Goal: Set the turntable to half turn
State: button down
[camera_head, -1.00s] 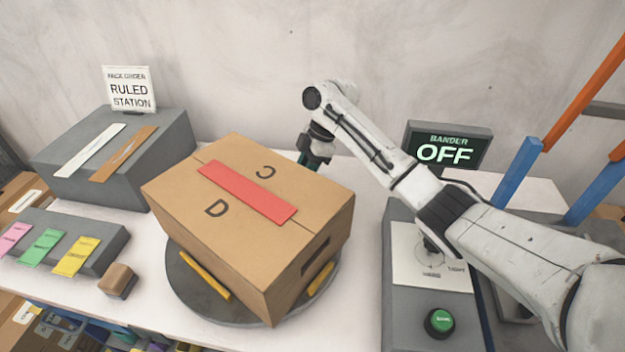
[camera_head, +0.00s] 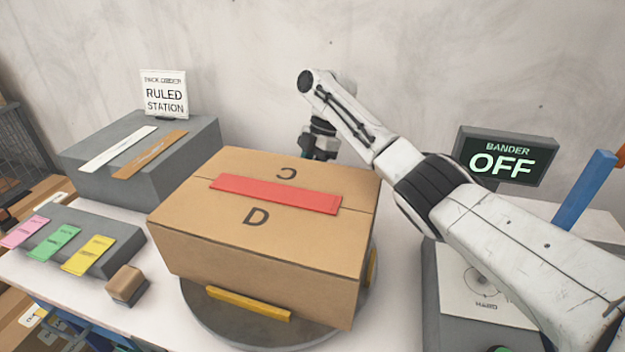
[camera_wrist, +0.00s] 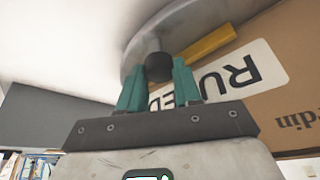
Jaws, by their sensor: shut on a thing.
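The round grey turntable (camera_head: 215,322) sits on the white table, carrying a large cardboard box (camera_head: 250,270) with a red strip (camera_head: 275,194) and the letters C and D on top. Most of the disc is hidden under the box. My gripper (camera_head: 318,150) is behind the box in the head view, its fingertips hidden there. In the wrist view my gripper (camera_wrist: 158,84) has its teal fingers closed on a dark round knob (camera_wrist: 158,66) joined to the edge of the turntable (camera_wrist: 135,55). A label reading "RU" shows on the box side (camera_wrist: 290,80).
A grey block (camera_head: 190,155) with two strips and a "RULED STATION" sign (camera_head: 165,95) stands at the left. Colored cards (camera_head: 88,254) and a small brown block (camera_head: 127,285) lie before it. A screen (camera_head: 505,160) reads "BANDER OFF" at right, behind a control panel (camera_head: 465,285).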

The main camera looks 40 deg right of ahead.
jog(key=shift+w+a, duration=0.15)
jog(key=shift+w, duration=0.2)
dwell(0.3)
jog(key=c, duration=0.8)
grip_release()
jog(key=shift+v, duration=5.4)
jog(key=shift+w+r, duration=0.1)
jog(key=shift+w, duration=0.05)
